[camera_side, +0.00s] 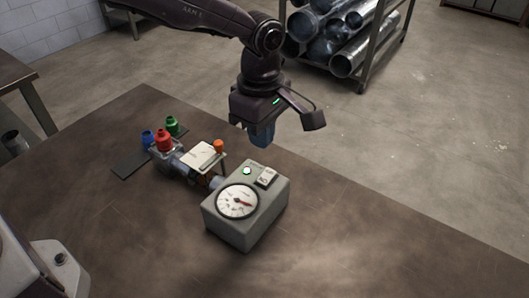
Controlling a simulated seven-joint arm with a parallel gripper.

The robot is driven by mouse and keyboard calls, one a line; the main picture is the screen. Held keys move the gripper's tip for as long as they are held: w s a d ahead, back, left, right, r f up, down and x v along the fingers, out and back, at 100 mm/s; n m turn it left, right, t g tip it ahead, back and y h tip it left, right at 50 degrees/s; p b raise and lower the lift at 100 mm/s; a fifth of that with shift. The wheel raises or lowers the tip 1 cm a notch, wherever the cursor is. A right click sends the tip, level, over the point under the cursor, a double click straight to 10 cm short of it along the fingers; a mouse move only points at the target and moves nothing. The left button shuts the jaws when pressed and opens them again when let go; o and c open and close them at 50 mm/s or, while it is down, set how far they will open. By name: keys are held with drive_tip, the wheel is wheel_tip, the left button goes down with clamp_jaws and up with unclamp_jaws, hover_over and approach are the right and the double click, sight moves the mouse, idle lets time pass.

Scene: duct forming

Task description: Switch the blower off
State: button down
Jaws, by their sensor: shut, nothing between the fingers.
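The blower (246,206) is a grey-green box on the table. Its top carries a round white dial (237,201) with a red needle, a small white-lit lamp or button (247,171) and a rocker switch (266,177). I cannot tell which way the rocker is tipped. My gripper (262,138) points down above and behind the box, apart from it. Its blue fingers are together with nothing visible between them.
A duct piece with a pale plate (203,155) and an orange knob (219,146) joins the box on its left. Blue (147,137), red (163,140) and green (172,125) capped parts stand beyond it. The table (350,240) is clear at right and front. A rack of metal ducts (350,50) stands behind.

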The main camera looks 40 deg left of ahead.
drive_tip(key=shift+s+r, duration=0.2)
drive_tip(key=shift+r, duration=0.95)
drive_tip(key=shift+s+r, duration=0.2)
drive_tip(key=shift+r, duration=0.9)
